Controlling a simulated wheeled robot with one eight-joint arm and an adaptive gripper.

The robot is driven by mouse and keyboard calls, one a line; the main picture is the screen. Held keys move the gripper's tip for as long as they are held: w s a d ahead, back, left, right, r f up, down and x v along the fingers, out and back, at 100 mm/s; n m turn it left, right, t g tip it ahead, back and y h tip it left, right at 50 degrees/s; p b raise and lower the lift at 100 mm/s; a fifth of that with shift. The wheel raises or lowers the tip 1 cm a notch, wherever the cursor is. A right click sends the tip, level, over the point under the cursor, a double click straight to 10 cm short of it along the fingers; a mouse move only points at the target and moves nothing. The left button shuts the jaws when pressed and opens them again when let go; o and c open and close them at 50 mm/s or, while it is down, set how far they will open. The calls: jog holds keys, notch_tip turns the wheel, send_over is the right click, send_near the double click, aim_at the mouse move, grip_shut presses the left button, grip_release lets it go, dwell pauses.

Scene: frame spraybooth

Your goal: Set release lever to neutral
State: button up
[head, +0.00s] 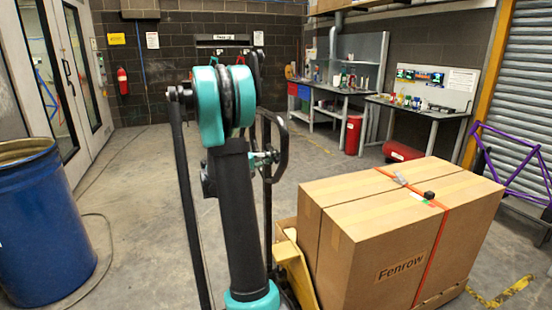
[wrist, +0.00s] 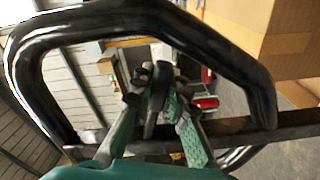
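The release lever (wrist: 156,92) appears as a dark upright piece inside the black loop handle (wrist: 35,75) of a pallet jack in the wrist view. My gripper (wrist: 160,103) reaches into the loop, with one teal finger on each side of the lever. The fingers look apart, with narrow gaps beside the lever; contact is unclear. In the head view the loop handle (head: 283,150) shows just right of my arm, and my gripper (head: 262,158) is small and partly hidden there. The lever's setting cannot be read.
The yellow pallet jack (head: 298,275) carries a large Fenrow carton (head: 385,262) with an orange strap, close on the right. A blue drum (head: 45,235) stands at left. Workbenches (head: 335,90) line the back. A purple frame (head: 510,160) stands far right. The floor at left centre is clear.

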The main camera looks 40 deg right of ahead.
grip_shut()
jog(key=shift+s+r+n, duration=0.1)
jog(key=shift+r+n, duration=0.5)
jog(key=shift+n, duration=0.35)
jog(key=shift+s+r+n, duration=0.1)
jog(key=shift+r+n, duration=0.5)
jog(key=shift+n, duration=0.35)
jog(key=o, duration=0.7)
grip_release()
jog(key=shift+o, duration=0.2)
jog(key=shift+a, duration=0.15)
jog(key=w+a, duration=0.1)
jog(key=a, duration=1)
jog(key=shift+w+a, duration=0.35)
jog(key=shift+w, duration=0.05)
